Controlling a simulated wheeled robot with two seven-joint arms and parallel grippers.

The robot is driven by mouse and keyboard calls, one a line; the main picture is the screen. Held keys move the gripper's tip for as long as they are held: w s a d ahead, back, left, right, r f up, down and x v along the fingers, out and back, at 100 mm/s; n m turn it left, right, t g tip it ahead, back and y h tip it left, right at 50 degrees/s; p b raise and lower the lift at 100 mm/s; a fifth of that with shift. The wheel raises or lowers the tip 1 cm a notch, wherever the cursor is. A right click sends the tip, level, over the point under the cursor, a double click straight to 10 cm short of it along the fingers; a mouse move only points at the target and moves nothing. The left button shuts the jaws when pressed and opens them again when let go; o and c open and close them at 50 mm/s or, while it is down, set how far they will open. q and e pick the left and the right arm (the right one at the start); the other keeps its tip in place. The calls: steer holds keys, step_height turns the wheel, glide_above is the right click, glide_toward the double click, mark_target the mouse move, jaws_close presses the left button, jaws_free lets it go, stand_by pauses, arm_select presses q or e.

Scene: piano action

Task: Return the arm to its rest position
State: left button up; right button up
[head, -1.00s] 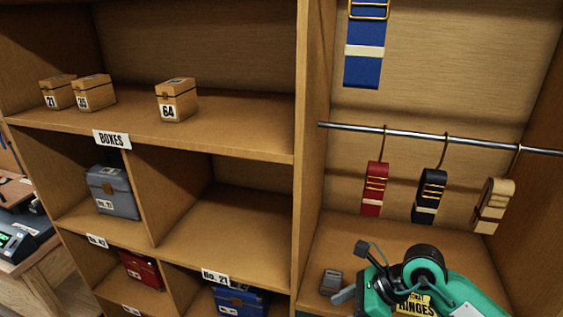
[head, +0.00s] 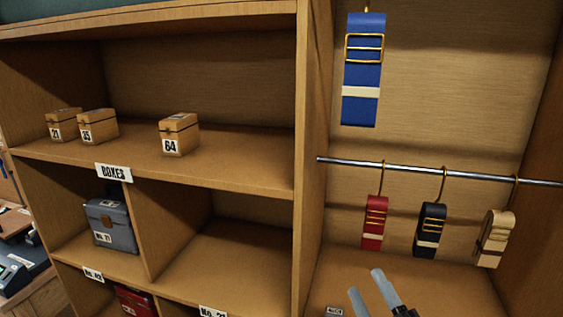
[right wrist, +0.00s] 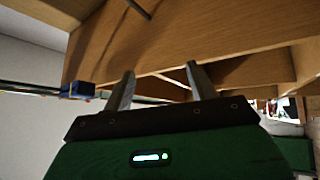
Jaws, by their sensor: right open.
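My right gripper (head: 364,281) shows at the bottom of the head view, in front of the right-hand bay of the cabinet. Its two grey fingers point up and are apart, with nothing between them. In the right wrist view the open fingers (right wrist: 160,70) stand in front of wooden boards, with a gap between them. Most of my right arm is below the head picture. My left gripper is not in view.
The cabinet's upright divider (head: 309,150) stands left of my gripper. A metal rail (head: 440,172) above it carries red (head: 374,225), black (head: 430,232) and tan (head: 494,240) straps. A blue strap (head: 361,95) hangs higher. Small boxes (head: 179,134) stand on the upper-left shelf.

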steer(key=s+d+f+m+g+h, duration=0.2)
steer(key=d+f+m+g+h, duration=0.15)
steer(key=f+m+h, duration=0.35)
steer(key=s+d+f+m+g+h, duration=0.25)
steer(key=d+f+m, duration=0.2)
steer(key=f, duration=0.35)
steer(key=s+a+f+m+g+y, duration=0.1)
steer(key=s+f+m+g, duration=0.1)
steer(key=s+f+g, duration=0.6)
steer(key=s+f+m+g+y, duration=0.1)
steer(key=s+f+m+g, duration=0.25)
steer(key=s+f, duration=0.45)
step_height(320, 180, down, 29)
steer(key=s+n+g, duration=0.1)
steer(key=s+g, duration=0.1)
steer(key=s, duration=0.1)
steer(key=s+d+f, duration=0.3)
steer(key=s+f, duration=1.5)
steer(key=f, duration=0.1)
steer(key=shift+s+g, duration=0.3)
steer(key=shift+g, duration=0.15)
steer(key=shift+f, duration=0.1)
